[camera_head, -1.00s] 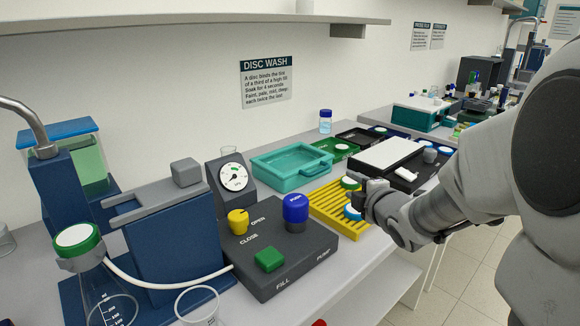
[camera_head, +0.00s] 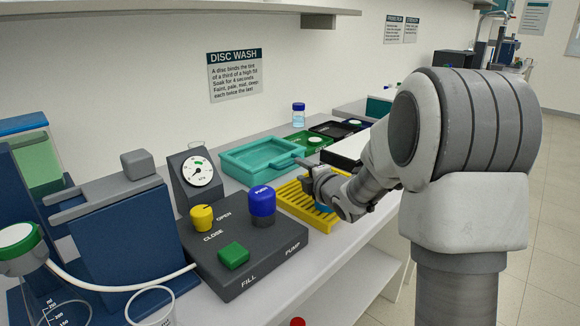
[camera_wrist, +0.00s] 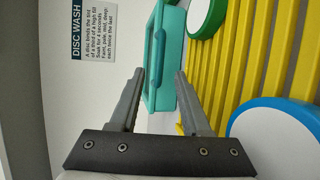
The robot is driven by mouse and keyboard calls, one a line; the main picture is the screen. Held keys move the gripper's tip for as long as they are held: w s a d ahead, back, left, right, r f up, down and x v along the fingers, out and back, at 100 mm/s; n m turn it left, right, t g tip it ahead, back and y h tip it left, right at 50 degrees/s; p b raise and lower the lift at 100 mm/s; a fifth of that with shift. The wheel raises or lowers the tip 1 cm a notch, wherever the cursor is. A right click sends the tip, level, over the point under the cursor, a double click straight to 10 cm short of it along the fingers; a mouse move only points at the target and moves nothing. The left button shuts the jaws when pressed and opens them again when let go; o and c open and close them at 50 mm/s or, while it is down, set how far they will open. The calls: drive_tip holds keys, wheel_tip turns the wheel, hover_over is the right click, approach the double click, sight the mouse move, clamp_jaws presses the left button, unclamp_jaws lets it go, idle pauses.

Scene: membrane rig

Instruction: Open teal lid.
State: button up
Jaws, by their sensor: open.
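A shallow teal box (camera_head: 232,167) with a raised rim sits on the bench behind the yellow rack. I cannot tell its lid from its body. In the wrist view, the teal box (camera_wrist: 169,98) lies ahead between and beyond my fingertips, with a darker teal handle bar along its near side (camera_wrist: 160,58). My gripper (camera_wrist: 160,74) is open and empty. In the head view, my gripper (camera_head: 306,170) is beside the box's right end, above the yellow rack; whether it touches the box is unclear. My arm hides part of the area to the right.
The yellow ribbed rack (camera_head: 292,197) lies under my gripper; the wrist view shows a green-rimmed lid (camera_wrist: 205,14) and a blue-rimmed lid (camera_wrist: 275,140) close by. A control box (camera_head: 255,255) with a yellow knob (camera_head: 201,217) and blue button (camera_head: 262,200) stands in front. A gauge (camera_head: 200,172) stands left.

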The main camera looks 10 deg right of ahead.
sight(291, 164)
drive_tip(key=x, duration=0.8)
drive_tip(key=shift+w, duration=0.2)
drive_tip(key=shift+c, duration=0.3)
clamp_jaws()
idle(0.8)
